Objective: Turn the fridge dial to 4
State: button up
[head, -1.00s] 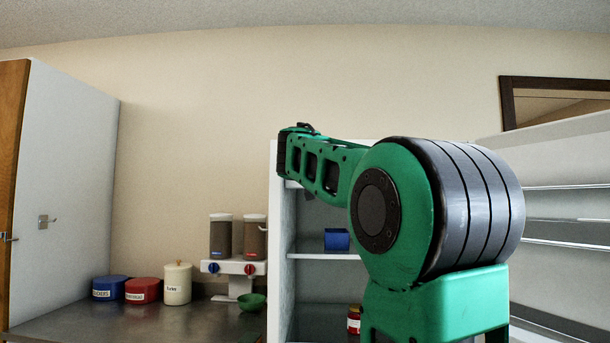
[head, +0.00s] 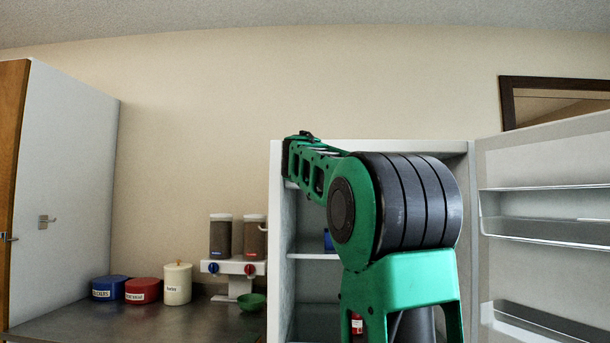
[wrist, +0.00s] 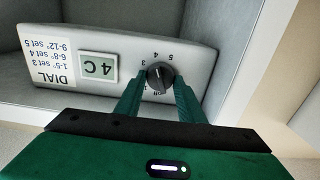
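The fridge dial (wrist: 160,76) is a dark round knob on a pale panel (wrist: 201,55) inside the fridge, seen upside down in the wrist view. The numbers 3, 4 and 5 stand around it. A light mark on the knob is too small to read surely. A small display (wrist: 97,67) beside it reads 4C. A label (wrist: 52,55) says 1-5° set 3, 6-8° set 4, 9-12° set 5. My gripper (wrist: 159,80) has its green fingers apart, one on each side of the knob, with slight gaps showing. In the head view my arm hides the dial.
The fridge (head: 276,235) stands open, its shelved door (head: 545,165) swung to the right. A blue box (head: 328,240) and a red jar (head: 357,324) are partly hidden inside. On the left, a counter (head: 130,318) holds canisters, a dispenser (head: 237,267) and a green bowl (head: 252,301).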

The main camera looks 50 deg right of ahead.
jog(key=shift+w+a+m, duration=0.1)
jog(key=shift+m, duration=0.2)
jog(key=o, duration=1)
jog(key=shift+a, duration=0.1)
jog(key=v, duration=1)
jog(key=shift+s+a, duration=0.2)
jog(key=shift+s, duration=0.05)
jog(key=shift+f, duration=0.15)
